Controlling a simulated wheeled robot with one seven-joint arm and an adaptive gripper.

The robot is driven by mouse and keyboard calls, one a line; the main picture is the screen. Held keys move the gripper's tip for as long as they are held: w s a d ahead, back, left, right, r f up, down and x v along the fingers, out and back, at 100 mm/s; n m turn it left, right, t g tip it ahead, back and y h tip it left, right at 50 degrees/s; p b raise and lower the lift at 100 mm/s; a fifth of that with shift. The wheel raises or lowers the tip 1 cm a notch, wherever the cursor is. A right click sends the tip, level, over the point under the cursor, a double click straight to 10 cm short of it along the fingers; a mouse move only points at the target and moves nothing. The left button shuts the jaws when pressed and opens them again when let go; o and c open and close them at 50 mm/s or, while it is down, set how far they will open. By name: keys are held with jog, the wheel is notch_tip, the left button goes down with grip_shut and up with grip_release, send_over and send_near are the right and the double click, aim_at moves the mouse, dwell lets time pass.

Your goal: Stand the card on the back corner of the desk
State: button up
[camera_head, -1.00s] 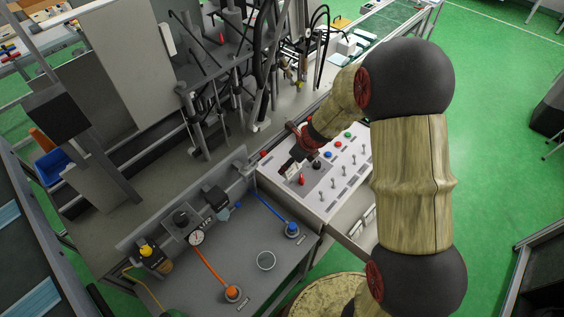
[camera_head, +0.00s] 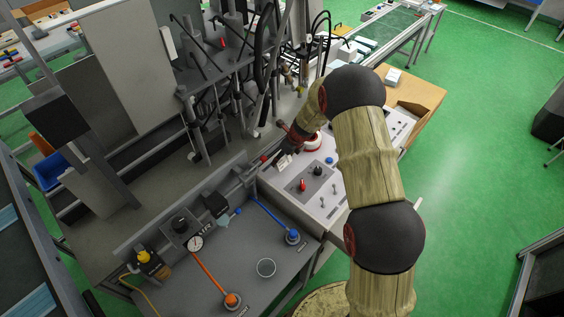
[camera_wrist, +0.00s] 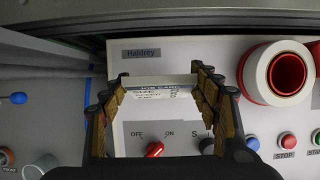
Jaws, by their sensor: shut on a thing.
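The card (camera_wrist: 155,91) is a small white printed job card, held between the two fingers of my gripper (camera_wrist: 160,78). Its printed face and top edge show in the wrist view; whether its lower edge touches the desk I cannot tell. In the head view the card (camera_head: 283,161) is a small white patch at my gripper (camera_head: 285,150), near the back left of the desk. The desk (camera_head: 322,207) is a pale control desk with switches and buttons. Its back edge and "Haldrey" label (camera_wrist: 142,53) show just beyond the card in the wrist view.
A round white and red object (camera_wrist: 278,74) stands right of my gripper. A red knob (camera_wrist: 154,149) is on the panel below the card. A grey bench (camera_head: 245,250) with hoses adjoins the desk at left. Machinery (camera_head: 215,70) stands behind.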

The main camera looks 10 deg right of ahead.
aim_at(284, 159)
jog(key=shift+w+f, duration=0.25)
jog(key=shift+f, duration=0.1)
jog(key=shift+f+b, duration=0.5)
jog(key=shift+f, duration=0.9)
jog(key=shift+f, duration=0.2)
jog(key=o, duration=1.1)
jog(key=shift+o, duration=0.9)
jog(key=shift+r, duration=0.15)
